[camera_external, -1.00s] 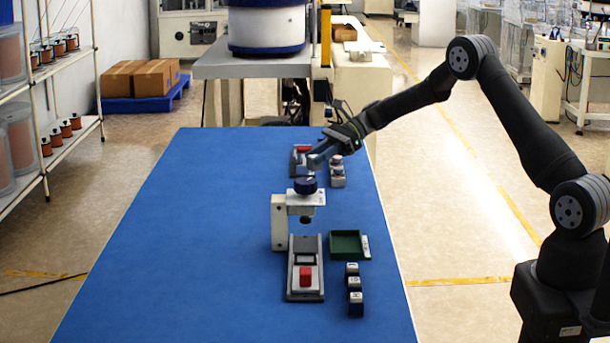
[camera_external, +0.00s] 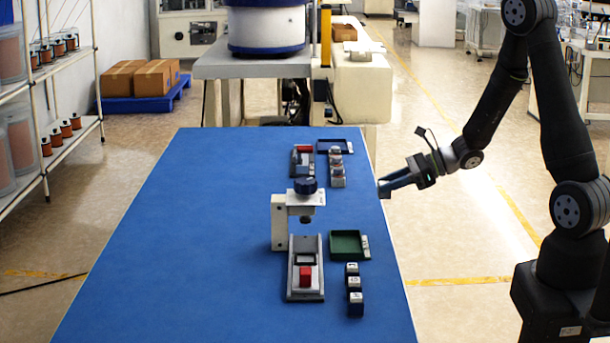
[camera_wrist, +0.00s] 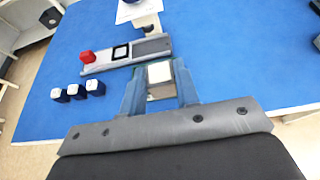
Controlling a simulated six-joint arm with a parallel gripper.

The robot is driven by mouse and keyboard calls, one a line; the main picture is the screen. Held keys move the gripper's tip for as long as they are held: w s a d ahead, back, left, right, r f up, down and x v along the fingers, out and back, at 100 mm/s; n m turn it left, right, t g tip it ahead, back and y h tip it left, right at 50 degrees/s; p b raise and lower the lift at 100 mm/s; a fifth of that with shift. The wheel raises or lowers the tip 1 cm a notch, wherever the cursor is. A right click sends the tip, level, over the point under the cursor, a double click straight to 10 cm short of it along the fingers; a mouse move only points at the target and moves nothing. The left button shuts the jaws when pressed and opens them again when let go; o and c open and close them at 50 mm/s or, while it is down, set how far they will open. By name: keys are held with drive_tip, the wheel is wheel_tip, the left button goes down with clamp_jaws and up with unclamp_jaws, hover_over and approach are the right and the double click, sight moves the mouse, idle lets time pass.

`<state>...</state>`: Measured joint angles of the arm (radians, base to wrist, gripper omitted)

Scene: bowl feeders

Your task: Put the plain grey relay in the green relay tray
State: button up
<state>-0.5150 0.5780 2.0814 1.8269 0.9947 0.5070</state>
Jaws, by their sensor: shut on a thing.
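My gripper (camera_external: 385,190) hangs just off the table's right edge, above floor level, in the external view. In the wrist view its two blue-grey fingers (camera_wrist: 160,88) are shut on a small block with a pale, plain top, the grey relay (camera_wrist: 160,73). The relay is hard to make out in the external view. The green relay tray (camera_external: 348,234) lies on the blue table, right of the near fixture, and looks empty. My gripper is beyond it and to its right. In the wrist view the tray is mostly hidden behind the fingers.
The near fixture (camera_external: 291,283) holds a red block (camera_external: 305,277); a white press with a dark knob (camera_external: 305,186) stands behind it. Several dark blue cubes (camera_external: 354,283) line up in front of the tray. A blue tray (camera_external: 321,147) and another fixture (camera_external: 293,173) lie farther back. The table's left is clear.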

drive_tip(key=s+a+f, duration=0.2)
drive_tip(key=a, duration=0.1)
drive_tip(key=s+a+f, duration=0.2)
drive_tip(key=a+f, duration=0.1)
drive_tip(key=s+a+f, duration=0.2)
drive_tip(key=a, duration=0.1)
drive_tip(key=shift+s+a+f, duration=0.15)
drive_tip(key=shift+s+f, duration=0.05)
drive_tip(key=shift+s, duration=0.1)
drive_tip(key=shift+f, duration=1.95)
drive_tip(key=o, duration=1.1)
drive_tip(key=shift+f, duration=0.15)
drive_tip(key=shift+c, duration=0.2)
drive_tip(key=shift+r, duration=0.25)
drive_tip(key=v, duration=1.2)
